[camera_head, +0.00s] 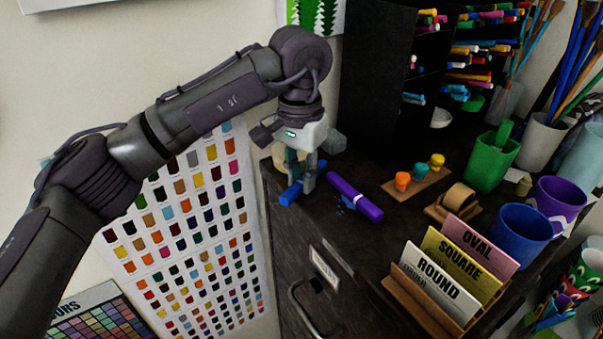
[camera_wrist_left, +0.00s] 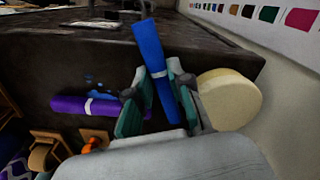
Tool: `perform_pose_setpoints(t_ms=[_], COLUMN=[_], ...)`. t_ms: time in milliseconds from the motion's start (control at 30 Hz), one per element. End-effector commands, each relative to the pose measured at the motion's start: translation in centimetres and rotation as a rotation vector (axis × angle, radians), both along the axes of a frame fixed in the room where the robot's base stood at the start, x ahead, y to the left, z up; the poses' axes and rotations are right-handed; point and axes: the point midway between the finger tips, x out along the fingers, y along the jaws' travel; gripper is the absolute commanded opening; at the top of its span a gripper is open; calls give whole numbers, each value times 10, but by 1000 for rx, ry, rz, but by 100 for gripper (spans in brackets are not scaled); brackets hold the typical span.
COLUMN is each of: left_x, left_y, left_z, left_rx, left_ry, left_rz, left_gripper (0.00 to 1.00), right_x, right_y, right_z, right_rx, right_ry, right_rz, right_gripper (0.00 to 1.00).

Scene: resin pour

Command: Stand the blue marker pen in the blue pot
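The blue marker pen (camera_head: 291,194) lies near the left edge of the dark cabinet top. My left gripper (camera_head: 302,180) is down over it, pointing at the top. In the left wrist view the blue marker (camera_wrist_left: 149,45), with a white band, runs between the two fingertips (camera_wrist_left: 158,78). The fingers are close to its sides; whether they press on it I cannot tell. The blue pot (camera_head: 522,234) stands at the right, well away from the marker, with no pen showing in it. My right gripper is not in view.
A purple marker (camera_head: 354,196) lies just right of my left gripper. Sign cards in a wooden holder (camera_head: 425,303), a tape roll (camera_head: 458,198), a green pot (camera_head: 492,160) and a purple pot (camera_head: 560,199) surround the blue pot. A dark shelf (camera_head: 375,80) stands behind.

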Motion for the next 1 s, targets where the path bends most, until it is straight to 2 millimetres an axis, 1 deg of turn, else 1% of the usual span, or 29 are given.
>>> perform_pose_setpoints(t_ms=[33, 100, 133, 400, 500, 567, 667, 833, 900, 1000], left_x=[0, 0, 0, 0, 0, 1, 1, 0, 1, 0], left_y=[0, 0, 0, 0, 0, 0, 0, 0, 1, 2], left_z=[0, 0, 0, 1, 6, 9, 26, 64, 81, 100], left_rx=[0, 1, 1, 1, 0, 0, -1, -1, 2, 0], left_ry=[0, 1, 1, 1, 0, -1, -5, -5, -5, -5], left_rz=[0, 0, 0, 0, 0, 1, 1, 1, 3, 2], left_gripper=[29, 41, 44, 44, 44, 44, 44, 44, 44, 44], right_x=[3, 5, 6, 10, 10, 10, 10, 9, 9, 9], right_y=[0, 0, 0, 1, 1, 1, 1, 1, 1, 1], right_z=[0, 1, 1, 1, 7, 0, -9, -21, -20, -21], right_rx=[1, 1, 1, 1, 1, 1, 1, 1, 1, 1], right_ry=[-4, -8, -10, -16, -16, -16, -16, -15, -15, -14], right_rz=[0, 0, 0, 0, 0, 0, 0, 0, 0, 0], right_gripper=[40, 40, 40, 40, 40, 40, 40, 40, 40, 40])
